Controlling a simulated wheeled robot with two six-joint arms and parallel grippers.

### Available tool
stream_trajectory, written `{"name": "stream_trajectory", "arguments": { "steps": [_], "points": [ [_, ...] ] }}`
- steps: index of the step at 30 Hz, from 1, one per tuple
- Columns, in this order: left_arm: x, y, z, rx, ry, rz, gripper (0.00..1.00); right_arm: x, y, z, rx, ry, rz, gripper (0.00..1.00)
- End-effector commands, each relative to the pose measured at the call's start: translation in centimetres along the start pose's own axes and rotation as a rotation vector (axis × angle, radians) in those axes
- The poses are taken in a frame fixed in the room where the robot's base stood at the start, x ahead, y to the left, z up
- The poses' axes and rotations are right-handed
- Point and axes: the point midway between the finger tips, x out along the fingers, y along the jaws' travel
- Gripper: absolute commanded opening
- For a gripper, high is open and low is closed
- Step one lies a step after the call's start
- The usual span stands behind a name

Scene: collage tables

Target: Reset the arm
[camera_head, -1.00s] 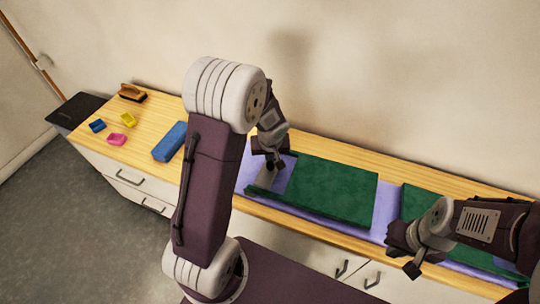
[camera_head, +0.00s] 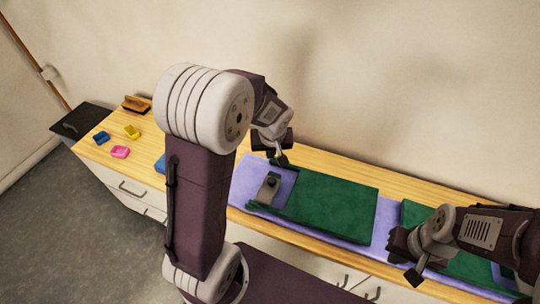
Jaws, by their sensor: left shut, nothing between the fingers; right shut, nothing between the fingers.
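My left gripper (camera_head: 281,160) is shut and empty. It hangs above the back left corner of a dark green board (camera_head: 335,208), behind a small grey piece (camera_head: 268,188) at the board's left end. The gripper and the grey piece look apart. My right gripper (camera_head: 414,277) is shut and empty, low at the right, in front of a second green board (camera_head: 415,213). My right arm hides much of that board. Both boards lie on a light purple mat (camera_head: 246,177) on the wooden counter.
At the left of the counter (camera_head: 135,160) are small blue (camera_head: 101,138), yellow (camera_head: 132,131) and pink (camera_head: 120,152) pieces and a brown brush (camera_head: 137,104). A blue block (camera_head: 160,164) is mostly hidden by my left arm. A wall stands behind.

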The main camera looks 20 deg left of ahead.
Motion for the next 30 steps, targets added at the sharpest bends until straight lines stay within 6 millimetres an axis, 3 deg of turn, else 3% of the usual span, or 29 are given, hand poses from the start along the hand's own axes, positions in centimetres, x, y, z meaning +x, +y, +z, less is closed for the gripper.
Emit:
{"name": "stream_trajectory", "arguments": {
  "steps": [17, 20, 22, 24, 27, 30],
  "points": [
    [-0.5, 0.0, 0.0, 0.000, 0.000, 0.000, 0.00, -0.1, 0.0, 0.0, 0.000, 0.000, 0.000, 0.00],
    [-2.7, 0.3, -0.8, 0.003, 0.020, 0.013, 0.00, -1.5, 0.0, -0.2, 0.000, 0.000, 0.000, 0.00],
    [-5.8, -0.2, 1.3, -0.011, -0.010, 0.029, 0.00, -3.6, -0.1, -0.4, 0.000, 0.000, 0.000, 0.00],
    [-7.2, -1.1, 5.8, 0.062, -0.090, 0.046, 0.00, -4.6, -0.1, -0.5, 0.000, 0.001, 0.000, 0.00],
    [-7.6, -2.4, 11.5, 0.230, -0.194, 0.081, 0.00, -4.8, -0.1, -0.5, 0.000, 0.001, 0.000, 0.00],
    [-7.0, -2.9, 14.4, 0.374, -0.250, 0.110, 0.00, -4.3, -0.1, -0.5, 0.000, 0.000, 0.000, 0.00]
  ]
}}
